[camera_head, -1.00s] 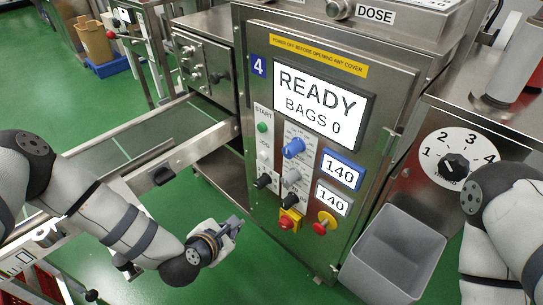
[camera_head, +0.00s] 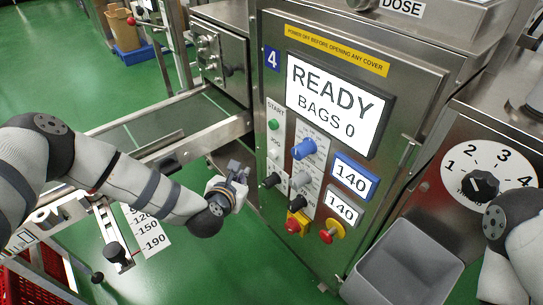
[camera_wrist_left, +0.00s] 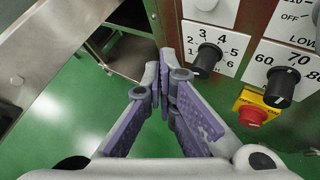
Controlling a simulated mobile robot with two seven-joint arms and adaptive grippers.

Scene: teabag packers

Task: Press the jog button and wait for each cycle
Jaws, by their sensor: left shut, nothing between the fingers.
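The machine panel (camera_head: 345,205) carries a green START button (camera_head: 273,125) and, below it, a pale jog button (camera_head: 274,153) under the JOG label. The screen (camera_head: 334,102) reads READY and BAGS 0. My left gripper (camera_head: 238,170) is shut and empty, left of the panel and a little below the jog button's height in the picture. In the left wrist view, its fingers (camera_wrist_left: 165,64) meet beside a black knob (camera_wrist_left: 206,58); a pale round button (camera_wrist_left: 207,4) is cut by the top edge. My right arm shows at the right edge; its gripper is out of view.
A grey bin (camera_head: 405,262) stands at lower right. A numbered dial (camera_head: 480,187) is further right. Green floor lies below my left gripper.

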